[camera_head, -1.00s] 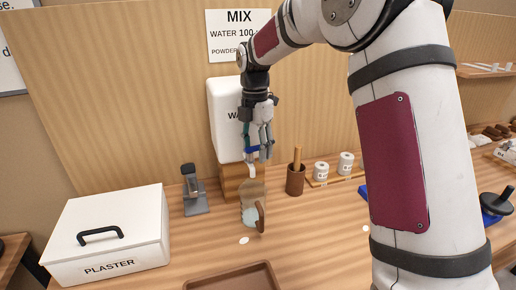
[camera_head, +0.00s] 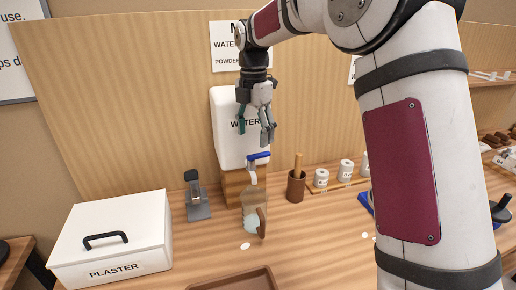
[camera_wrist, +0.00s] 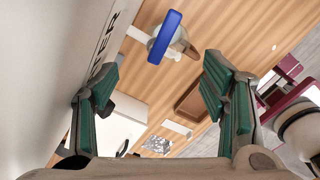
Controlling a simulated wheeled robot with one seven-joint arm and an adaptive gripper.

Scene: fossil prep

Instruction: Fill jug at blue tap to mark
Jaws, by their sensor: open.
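The jug (camera_head: 251,223) stands upright on the bench below the tap spout, with its brown handle towards the right front. Its lower part looks pale blue and its upper part brownish; I cannot make out a fill mark. The tap's blue lever (camera_head: 259,157) sits at the front of the white water tank (camera_head: 228,140); it also shows in the wrist view (camera_wrist: 164,37), partly covering the jug. My gripper (camera_head: 256,134) is open and empty, pointing down above the lever and apart from it. Its spread fingers show in the wrist view (camera_wrist: 156,85), beside the tank wall.
A white plaster box (camera_head: 112,235) stands at the left and a grey stand (camera_head: 197,203) left of the jug. A brown cup with a stick (camera_head: 297,185) and small white pots (camera_head: 321,178) are to the right. A brown tray (camera_head: 235,282) lies in front.

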